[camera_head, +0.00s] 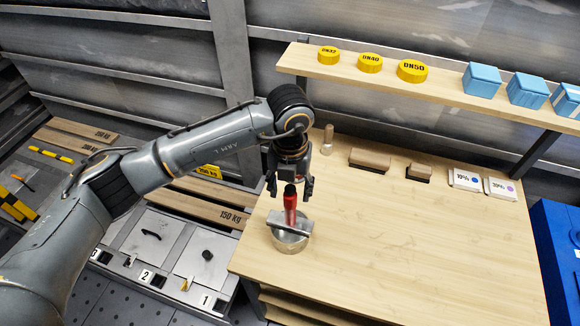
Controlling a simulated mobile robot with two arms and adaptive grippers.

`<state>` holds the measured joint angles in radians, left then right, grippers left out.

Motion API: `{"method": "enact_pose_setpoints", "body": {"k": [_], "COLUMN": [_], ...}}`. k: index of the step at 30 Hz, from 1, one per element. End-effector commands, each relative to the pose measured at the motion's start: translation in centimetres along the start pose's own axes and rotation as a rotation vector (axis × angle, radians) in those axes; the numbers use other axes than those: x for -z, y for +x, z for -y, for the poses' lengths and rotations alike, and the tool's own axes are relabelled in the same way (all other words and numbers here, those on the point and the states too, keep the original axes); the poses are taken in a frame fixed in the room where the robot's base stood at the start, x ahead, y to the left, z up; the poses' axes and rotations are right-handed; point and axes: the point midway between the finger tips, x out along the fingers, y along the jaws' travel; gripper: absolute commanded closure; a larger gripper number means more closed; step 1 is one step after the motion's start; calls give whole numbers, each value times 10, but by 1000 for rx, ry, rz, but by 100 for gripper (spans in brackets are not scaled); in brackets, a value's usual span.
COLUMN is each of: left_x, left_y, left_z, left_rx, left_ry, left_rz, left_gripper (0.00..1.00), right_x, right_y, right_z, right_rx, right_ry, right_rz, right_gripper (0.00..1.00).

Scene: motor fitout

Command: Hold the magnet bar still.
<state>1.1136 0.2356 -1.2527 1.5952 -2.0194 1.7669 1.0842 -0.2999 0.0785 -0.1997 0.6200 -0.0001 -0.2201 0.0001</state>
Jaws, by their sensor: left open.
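A grey bar (283,222) with an upright red handle (290,206), which looks like the magnet bar, lies across the top of a round metal bowl (290,244). The bowl stands at the left end of the wooden bench (400,250). My left gripper (289,190) points down right above the handle. Its two fingers are apart, one on either side of the handle's dark top. I cannot tell whether either finger touches it. My right gripper is not in view.
Behind on the bench are a small peg-like piece (327,139), brown blocks (369,160) and two white labelled cards (465,180). A raised shelf (340,69) holds yellow caps (413,71) and blue boxes (481,80). The bench's middle and front are clear.

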Motion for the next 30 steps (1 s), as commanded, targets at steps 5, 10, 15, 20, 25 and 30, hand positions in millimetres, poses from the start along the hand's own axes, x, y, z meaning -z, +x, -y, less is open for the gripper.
{"method": "enact_pose_setpoints", "body": {"k": [5,10,15,20,25,30], "left_x": [1,0,0,0,0,0], "left_y": [29,47,54,54,54,54], "left_z": [0,0,0,0,0,0], "left_rx": [0,2,2,2,2,2], "left_ry": [-1,-1,1,1,0,0], "left_rz": [-4,-2,0,0,0,0], "left_gripper": [44,44,44,44,66,100], "right_x": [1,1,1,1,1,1], "right_y": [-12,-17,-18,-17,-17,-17], "right_z": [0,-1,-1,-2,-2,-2], "right_rx": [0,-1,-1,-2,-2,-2], "right_ry": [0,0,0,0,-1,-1], "right_rz": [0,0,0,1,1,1], "right_gripper": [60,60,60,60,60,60]}}
